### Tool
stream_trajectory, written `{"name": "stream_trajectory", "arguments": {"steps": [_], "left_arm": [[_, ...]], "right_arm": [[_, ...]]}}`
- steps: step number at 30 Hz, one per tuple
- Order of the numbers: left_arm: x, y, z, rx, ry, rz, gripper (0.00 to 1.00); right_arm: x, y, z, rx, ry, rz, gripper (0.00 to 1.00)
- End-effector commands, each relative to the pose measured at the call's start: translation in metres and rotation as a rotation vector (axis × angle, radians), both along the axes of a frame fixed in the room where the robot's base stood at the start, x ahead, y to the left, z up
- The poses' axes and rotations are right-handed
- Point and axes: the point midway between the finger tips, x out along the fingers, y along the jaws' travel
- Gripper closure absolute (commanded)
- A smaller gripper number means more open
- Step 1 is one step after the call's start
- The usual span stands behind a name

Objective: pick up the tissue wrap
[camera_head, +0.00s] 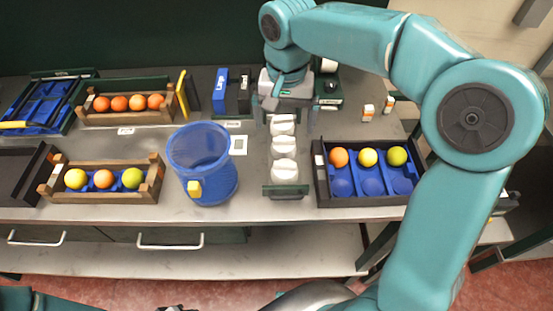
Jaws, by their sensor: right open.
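White tissue wraps (284,147) sit in a row, front to back, in a narrow dark green holder (285,191) at the middle of the table. My right arm arches in from the right, and my right gripper (289,108) is open at the far end of this row. It points down near the farthest wrap and partly covers the area behind it. I cannot tell whether it touches that wrap. Nothing shows held in it. Of my left arm, only a part shows at the bottom left; a small dark piece at the bottom edge may be its gripper.
A blue mesh bin (203,160) stands left of the wraps. A black tray with blue cups (362,198) and several fruits stands right. Wooden crates of fruit (62,193) (172,112) are at left. Small orange-white boxes (368,112) stand at back right.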

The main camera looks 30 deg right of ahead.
Motion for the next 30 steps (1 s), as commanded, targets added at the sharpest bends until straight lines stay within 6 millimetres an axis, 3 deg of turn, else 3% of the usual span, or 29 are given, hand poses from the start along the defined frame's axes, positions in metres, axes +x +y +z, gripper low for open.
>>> {"name": "stream_trajectory", "arguments": {"steps": [5,15,23,30], "left_arm": [[0.000,0.000,-0.001,0.000,0.001,0.000,0.57],[0.000,0.000,0.001,0.000,0.001,0.000,0.57],[0.000,0.000,0.003,0.000,0.001,0.000,0.57],[0.000,0.000,0.012,0.000,0.001,0.000,0.57]], "right_arm": [[-0.007,-0.002,-0.013,-0.004,0.005,-0.007,0.00],[-0.013,-0.002,-0.089,-0.003,0.005,-0.007,0.00],[-0.011,-0.001,-0.112,-0.003,0.003,-0.007,0.00],[-0.009,0.001,-0.150,-0.003,0.004,-0.007,0.00]]}}
